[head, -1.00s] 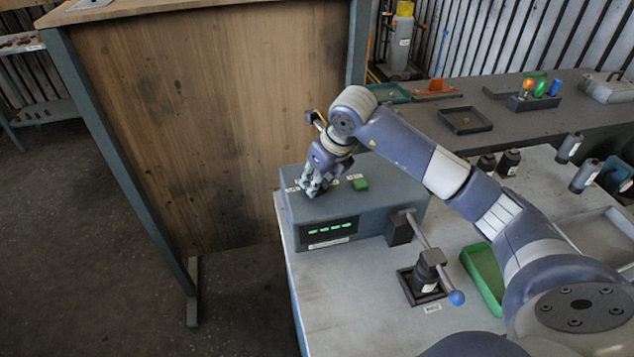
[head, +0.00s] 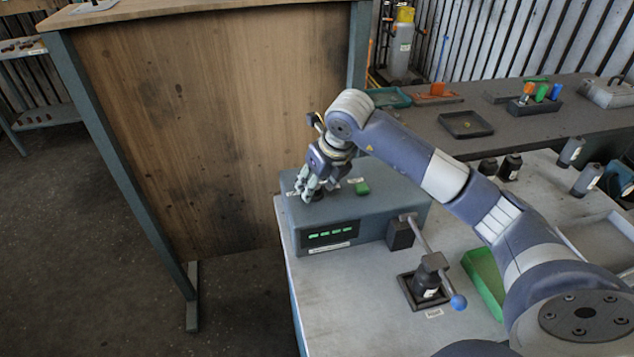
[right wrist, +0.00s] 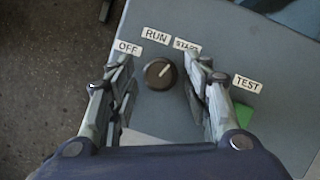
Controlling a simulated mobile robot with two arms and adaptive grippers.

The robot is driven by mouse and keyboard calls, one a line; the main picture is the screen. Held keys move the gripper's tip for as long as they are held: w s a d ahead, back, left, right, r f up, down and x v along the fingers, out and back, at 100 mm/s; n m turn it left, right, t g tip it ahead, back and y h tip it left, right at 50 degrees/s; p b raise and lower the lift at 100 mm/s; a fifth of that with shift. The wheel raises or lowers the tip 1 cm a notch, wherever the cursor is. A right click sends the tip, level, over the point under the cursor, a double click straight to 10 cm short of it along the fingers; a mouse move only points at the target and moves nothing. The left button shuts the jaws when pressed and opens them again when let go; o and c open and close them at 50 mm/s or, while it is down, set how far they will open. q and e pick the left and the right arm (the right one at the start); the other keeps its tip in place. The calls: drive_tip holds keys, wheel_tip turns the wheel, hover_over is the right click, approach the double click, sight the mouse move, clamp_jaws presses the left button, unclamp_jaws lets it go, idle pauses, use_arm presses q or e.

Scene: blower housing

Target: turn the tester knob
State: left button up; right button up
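The tester (head: 370,213) is a blue-grey box on the bench, with a lit green display (head: 327,234) on its front. Its dark round knob (right wrist: 160,73) shows between my right gripper's fingers, its pale pointer line aimed up and right, toward the START label (right wrist: 187,46). The OFF label (right wrist: 128,48), RUN label (right wrist: 156,35) and TEST label (right wrist: 247,84) surround it. My right gripper (right wrist: 160,75) is open, one finger on each side of the knob with gaps between. In the head view my right gripper (head: 312,191) is over the tester's top left. My left gripper is out of view.
A green button (head: 362,188) is right of the knob. A lever with a blue ball (head: 458,302) stands by the tester, over a black fixture (head: 424,287). A green tray (head: 484,278) lies right of it. A wooden panel (head: 200,130) stands behind and left.

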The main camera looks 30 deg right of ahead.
drive_tip(key=shift+s+r, duration=0.1)
drive_tip(key=shift+r, duration=0.1)
drive_tip(key=v, duration=1.1)
drive_tip(key=shift+r, duration=0.3)
